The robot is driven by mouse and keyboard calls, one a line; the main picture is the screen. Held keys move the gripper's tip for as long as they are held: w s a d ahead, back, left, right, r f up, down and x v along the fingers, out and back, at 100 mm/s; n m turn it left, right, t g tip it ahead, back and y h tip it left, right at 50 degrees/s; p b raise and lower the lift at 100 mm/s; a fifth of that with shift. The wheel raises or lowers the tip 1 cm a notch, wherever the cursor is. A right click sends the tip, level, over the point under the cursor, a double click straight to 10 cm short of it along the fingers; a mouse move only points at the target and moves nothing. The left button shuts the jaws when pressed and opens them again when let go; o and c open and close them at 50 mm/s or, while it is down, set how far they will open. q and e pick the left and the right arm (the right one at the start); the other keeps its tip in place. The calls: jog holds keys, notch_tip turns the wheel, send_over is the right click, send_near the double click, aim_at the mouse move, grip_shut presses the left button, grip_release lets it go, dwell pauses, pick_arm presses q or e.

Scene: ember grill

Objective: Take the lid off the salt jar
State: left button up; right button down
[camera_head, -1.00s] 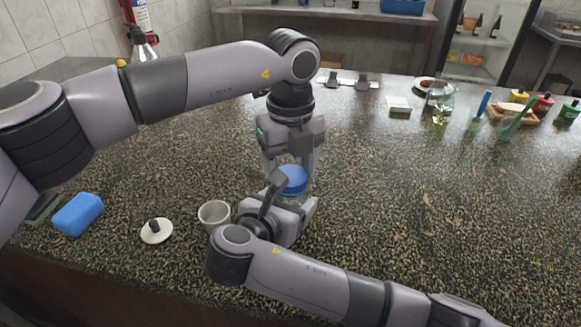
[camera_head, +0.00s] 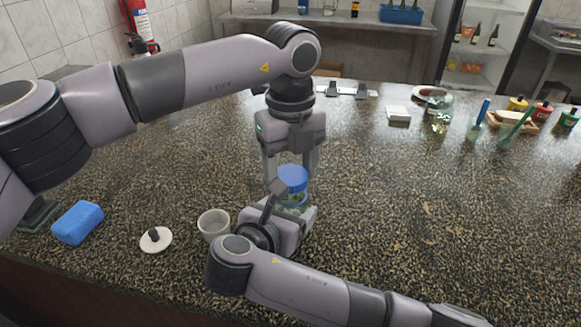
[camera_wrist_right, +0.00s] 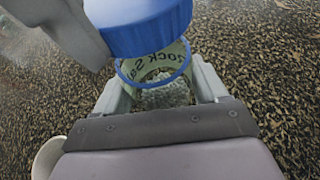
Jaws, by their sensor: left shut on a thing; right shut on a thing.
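The salt jar (camera_head: 297,201) is a clear jar with a blue rim and a "Rock Salt" label. In the right wrist view the jar (camera_wrist_right: 170,66) shows its open mouth and pale grains inside. Its blue lid (camera_head: 292,179) is apart from the rim and just above it; the lid (camera_wrist_right: 143,25) also shows in the wrist view. My left gripper (camera_head: 291,170) points down from above and is shut on the lid. My right gripper (camera_head: 294,211) is shut on the jar from its sides, low over the counter. Its fingers hide part of the jar.
A grey cup (camera_head: 213,225) stands left of my right gripper. A white lid with a black knob (camera_head: 156,240) and a blue sponge (camera_head: 78,222) lie further left. Bottles (camera_head: 541,111) and a glass jug (camera_head: 440,115) stand at the back right. The right of the counter is clear.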

aim_at(290, 175)
pick_arm(q)
notch_tip(290, 175, up, 4)
jog(key=shift+r, duration=0.1)
pick_arm(e)
grip_release()
